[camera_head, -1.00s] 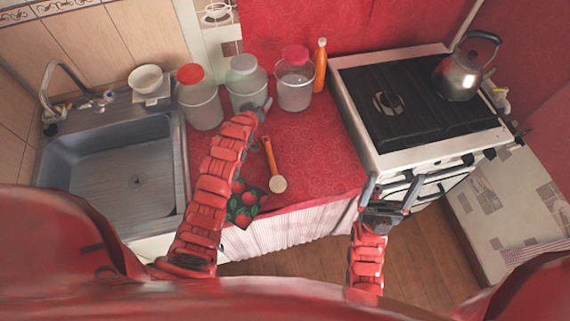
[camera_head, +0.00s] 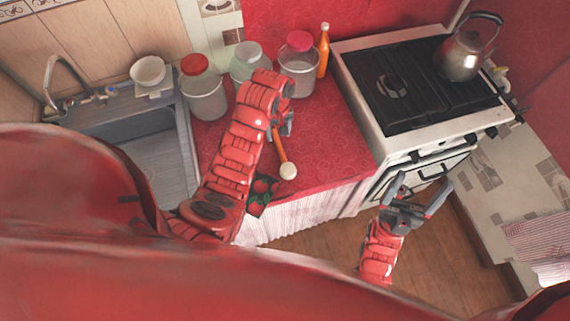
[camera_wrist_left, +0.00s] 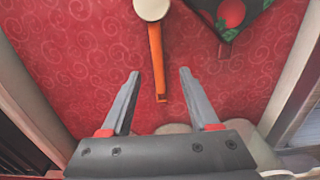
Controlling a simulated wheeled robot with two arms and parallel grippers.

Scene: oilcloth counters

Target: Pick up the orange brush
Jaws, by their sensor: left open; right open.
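The orange brush lies on the red counter, with an orange handle (camera_head: 280,146) and a round pale head (camera_head: 288,171) toward the counter's front edge. In the left wrist view its orange handle (camera_wrist_left: 157,60) shows ahead of the fingertips, its end roughly between them, and its pale head (camera_wrist_left: 151,8) is at the top edge. My left gripper (camera_wrist_left: 160,72) is open and empty above the counter; in the head view the left gripper (camera_head: 286,126) is partly hidden by its arm, by the handle's far end. My right gripper (camera_head: 420,190) is open and empty in front of the stove.
Several lidded jars (camera_head: 204,95) and an orange bottle (camera_head: 323,52) stand at the back of the counter. A dark cloth with red fruit (camera_head: 262,188) lies near the brush. The sink (camera_head: 150,165) is left, the stove (camera_head: 405,90) with a kettle (camera_head: 462,56) right.

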